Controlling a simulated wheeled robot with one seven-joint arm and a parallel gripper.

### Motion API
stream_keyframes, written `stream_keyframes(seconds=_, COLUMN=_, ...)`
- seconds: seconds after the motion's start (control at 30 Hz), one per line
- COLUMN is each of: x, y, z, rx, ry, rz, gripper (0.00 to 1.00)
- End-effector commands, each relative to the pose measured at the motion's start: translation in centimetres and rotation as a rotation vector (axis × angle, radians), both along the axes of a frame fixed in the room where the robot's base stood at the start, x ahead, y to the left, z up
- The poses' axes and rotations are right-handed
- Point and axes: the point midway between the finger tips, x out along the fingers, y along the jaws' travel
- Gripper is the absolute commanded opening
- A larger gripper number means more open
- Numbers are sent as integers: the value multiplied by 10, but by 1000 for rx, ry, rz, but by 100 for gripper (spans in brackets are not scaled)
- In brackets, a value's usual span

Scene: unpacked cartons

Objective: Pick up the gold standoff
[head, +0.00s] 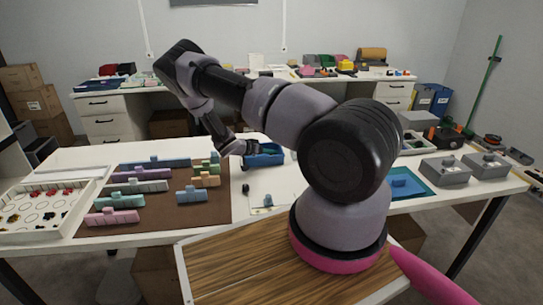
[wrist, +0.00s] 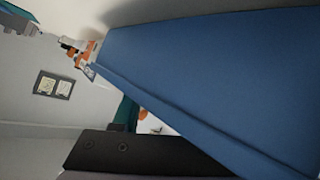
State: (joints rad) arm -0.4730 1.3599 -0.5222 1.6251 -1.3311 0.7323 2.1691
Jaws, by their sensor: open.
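I cannot make out a gold standoff in either view; it may be hidden or too small to tell. My gripper (head: 246,149) is open. It reaches down at the left end of a blue bin (head: 268,160) on the white table, and I cannot tell whether it touches the bin. In the wrist view a large blue surface (wrist: 215,75), probably the bin's wall, fills much of the picture at close range. I see nothing held between the fingers.
A brown mat (head: 150,212) with several coloured stepped blocks lies to the left. A white tray (head: 38,222) with small parts stands at the far left. Grey boxes (head: 445,172) and a blue tray (head: 405,186) are at the right. My arm hides part of the table.

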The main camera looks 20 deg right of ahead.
Motion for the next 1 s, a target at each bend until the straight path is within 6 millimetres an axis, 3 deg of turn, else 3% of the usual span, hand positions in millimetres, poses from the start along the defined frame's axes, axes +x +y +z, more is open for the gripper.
stream_keyframes(seconds=0.07, x=0, y=0, z=0, rx=0, ry=0, rz=0, gripper=42)
stream_keyframes(seconds=0.2, x=0, y=1, z=0, rx=0, ry=1, rz=0, gripper=0)
stream_keyframes(seconds=0.67, x=0, y=1, z=2, rx=1, ry=1, rz=1, gripper=0)
stream_keyframes(seconds=0.77, x=1, y=2, z=11, rx=1, ry=0, rz=2, gripper=0)
stream_keyframes(seconds=1.0, x=1, y=2, z=59, rx=2, ry=-3, rz=0, gripper=0)
